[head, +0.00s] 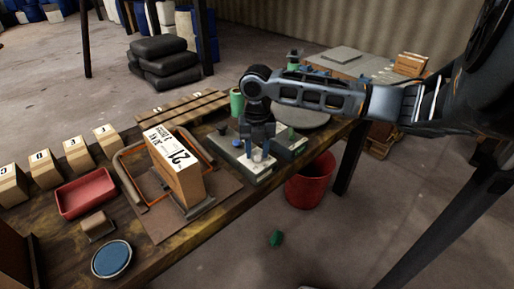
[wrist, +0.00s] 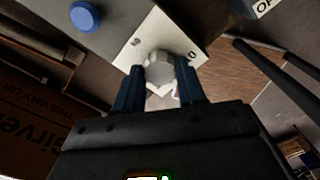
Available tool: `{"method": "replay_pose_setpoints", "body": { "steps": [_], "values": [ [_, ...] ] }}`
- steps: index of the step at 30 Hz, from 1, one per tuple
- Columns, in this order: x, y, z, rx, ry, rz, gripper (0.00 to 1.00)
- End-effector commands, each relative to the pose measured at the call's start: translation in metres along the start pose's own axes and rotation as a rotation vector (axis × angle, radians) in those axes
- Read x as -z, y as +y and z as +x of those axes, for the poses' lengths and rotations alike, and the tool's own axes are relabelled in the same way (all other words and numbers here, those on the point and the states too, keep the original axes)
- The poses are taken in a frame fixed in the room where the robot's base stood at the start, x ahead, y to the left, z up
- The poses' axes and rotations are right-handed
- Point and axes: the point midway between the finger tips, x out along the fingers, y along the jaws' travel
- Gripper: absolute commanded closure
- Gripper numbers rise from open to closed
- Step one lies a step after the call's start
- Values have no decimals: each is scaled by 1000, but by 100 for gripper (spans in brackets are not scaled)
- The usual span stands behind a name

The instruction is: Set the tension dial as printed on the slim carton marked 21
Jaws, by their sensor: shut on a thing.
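The slim carton (head: 176,165) marked 21 stands upright on the wooden bench in the head view, its printed side partly legible but too small to read fully. In the wrist view a brown carton side (wrist: 30,135) shows at the lower left. The tension dial (wrist: 160,66) is a pale round knob on a white plate (wrist: 134,49) with dark marks. My gripper (wrist: 160,85) is shut on the dial, one finger on each side. In the head view my gripper (head: 259,154) points down over the white plate (head: 257,172); the dial is mostly hidden there.
A blue button (wrist: 85,17) sits beside the plate. A red tray (head: 85,193), a blue round dish (head: 111,260) and several lettered boxes (head: 78,153) stand on the bench at left. A red bucket (head: 309,182) stands on the floor beyond the bench edge.

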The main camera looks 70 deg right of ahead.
Motion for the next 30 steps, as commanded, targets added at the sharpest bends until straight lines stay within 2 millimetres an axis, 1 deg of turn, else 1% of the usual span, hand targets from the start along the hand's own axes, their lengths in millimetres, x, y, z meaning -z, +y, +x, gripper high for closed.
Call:
{"method": "replay_pose_setpoints", "body": {
  "steps": [30],
  "values": [
    [-1, 3, -3, -2, 3, 954, 91]
  ]
}}
